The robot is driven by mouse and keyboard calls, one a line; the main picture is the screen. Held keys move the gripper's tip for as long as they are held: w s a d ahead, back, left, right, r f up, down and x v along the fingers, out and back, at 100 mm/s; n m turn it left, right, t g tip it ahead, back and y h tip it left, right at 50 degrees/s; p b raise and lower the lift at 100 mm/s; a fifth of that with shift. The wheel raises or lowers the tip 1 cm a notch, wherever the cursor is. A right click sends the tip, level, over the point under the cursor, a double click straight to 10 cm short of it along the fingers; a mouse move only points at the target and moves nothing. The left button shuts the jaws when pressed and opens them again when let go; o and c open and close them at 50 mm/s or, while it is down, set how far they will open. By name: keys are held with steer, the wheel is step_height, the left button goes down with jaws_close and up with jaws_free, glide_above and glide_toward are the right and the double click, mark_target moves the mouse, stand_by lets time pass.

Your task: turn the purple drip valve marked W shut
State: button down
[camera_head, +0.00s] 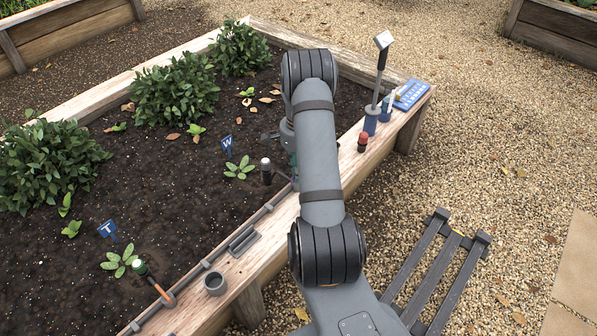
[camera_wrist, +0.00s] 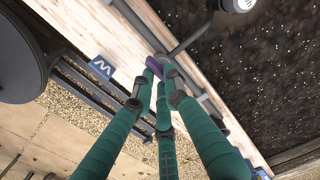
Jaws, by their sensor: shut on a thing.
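The purple valve lever (camera_wrist: 152,66) shows in the wrist view between the green fingers of my gripper (camera_wrist: 161,68), beside the grey drip pipe. My gripper is shut on it; the fingers cover part of the lever, so its exact angle is hard to tell. A blue plate marked W (camera_wrist: 102,67) is on the wooden edge close by. A blue W sign (camera_head: 226,143) stands in the soil there.
The grey drip pipe (camera_head: 190,275) runs along the bed's wooden rim. A dark stake with a pale top (camera_head: 266,171) stands near the valve. An orange valve lever (camera_head: 160,290) is by the T sign (camera_head: 107,229).

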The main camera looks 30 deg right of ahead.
steer(key=shift+m, duration=0.3)
steer(key=c, duration=1.7)
jaws_free()
steer(key=shift+c, duration=0.2)
step_height(320, 180, up, 12)
step_height(320, 180, down, 12)
steer(key=shift+r, duration=0.1)
